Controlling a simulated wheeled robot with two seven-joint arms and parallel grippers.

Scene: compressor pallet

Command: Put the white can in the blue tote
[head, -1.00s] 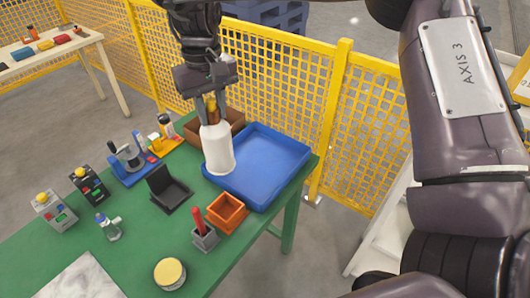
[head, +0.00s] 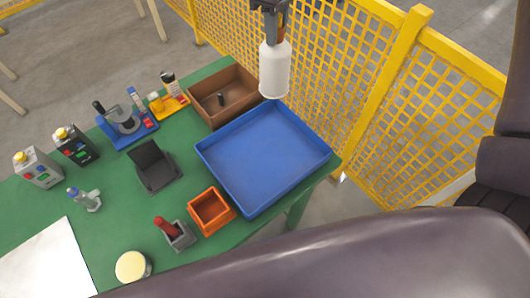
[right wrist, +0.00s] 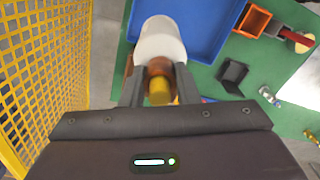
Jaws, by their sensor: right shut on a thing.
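The white can (head: 275,70) hangs upright in my right gripper (head: 272,18), above the far edge of the blue tote. In the right wrist view the can (right wrist: 160,42) sits between the two fingers (right wrist: 159,88), which are shut on its orange-brown neck below a yellow top. The blue tote (head: 262,160) is a shallow open tray on the green table, and it is empty. In the right wrist view part of the tote (right wrist: 208,25) shows beyond the can. My left gripper does not show.
A brown box (head: 222,95) with a small dark item stands left of the tote. An orange bin (head: 211,211) and a grey holder with a red-handled item (head: 176,234) stand in front. Yellow mesh fencing (head: 340,70) rises close behind the table.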

